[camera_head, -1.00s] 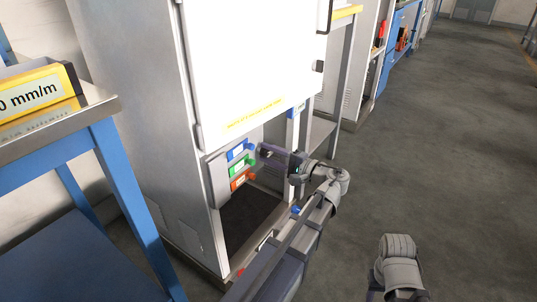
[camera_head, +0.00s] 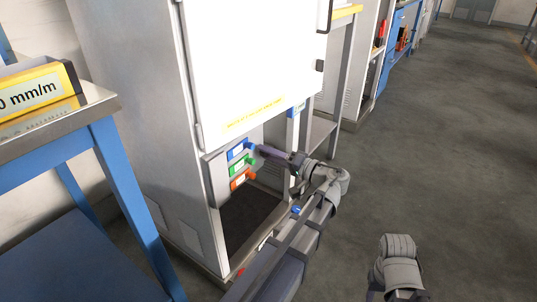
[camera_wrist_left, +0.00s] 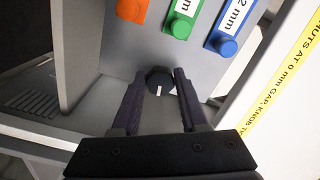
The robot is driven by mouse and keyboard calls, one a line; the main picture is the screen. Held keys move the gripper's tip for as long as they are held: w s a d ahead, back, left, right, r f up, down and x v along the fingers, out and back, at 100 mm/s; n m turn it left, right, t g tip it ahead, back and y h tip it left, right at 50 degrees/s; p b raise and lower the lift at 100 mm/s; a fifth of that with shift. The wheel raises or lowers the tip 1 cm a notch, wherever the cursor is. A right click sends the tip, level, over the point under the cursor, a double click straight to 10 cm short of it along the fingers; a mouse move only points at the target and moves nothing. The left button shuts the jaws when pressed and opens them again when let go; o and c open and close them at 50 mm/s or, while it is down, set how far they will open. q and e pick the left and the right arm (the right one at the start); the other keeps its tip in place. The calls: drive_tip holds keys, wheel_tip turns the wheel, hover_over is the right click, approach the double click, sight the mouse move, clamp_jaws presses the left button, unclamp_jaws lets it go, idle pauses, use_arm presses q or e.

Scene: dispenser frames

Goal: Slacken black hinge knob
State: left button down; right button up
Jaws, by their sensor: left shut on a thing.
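The black knob (camera_wrist_left: 159,79) with a white pointer line shows in the left wrist view, on the grey panel below the coloured knobs. My left gripper's two dark fingers (camera_wrist_left: 161,84) are shut on it, one on either side. In the head view my left gripper (camera_head: 259,151) reaches in from the right side of the panel of the white cabinet (camera_head: 240,70). The black knob is not clearly visible there. My right gripper is out of view.
Blue (camera_wrist_left: 228,47), green (camera_wrist_left: 180,28) and orange (camera_wrist_left: 127,10) labelled knobs sit close by. A blue-legged bench (camera_head: 130,190) stands at the left. The floor (camera_head: 450,150) at the right is clear.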

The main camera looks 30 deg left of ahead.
use_arm(q)
drive_tip(key=shift+s, duration=0.1)
idle(0.3)
drive_tip(key=shift+c, duration=2.2)
unclamp_jaws()
drive_tip(key=shift+d, duration=0.15)
drive_tip(key=d, duration=0.7)
drive_tip(key=shift+s+d, duration=0.25)
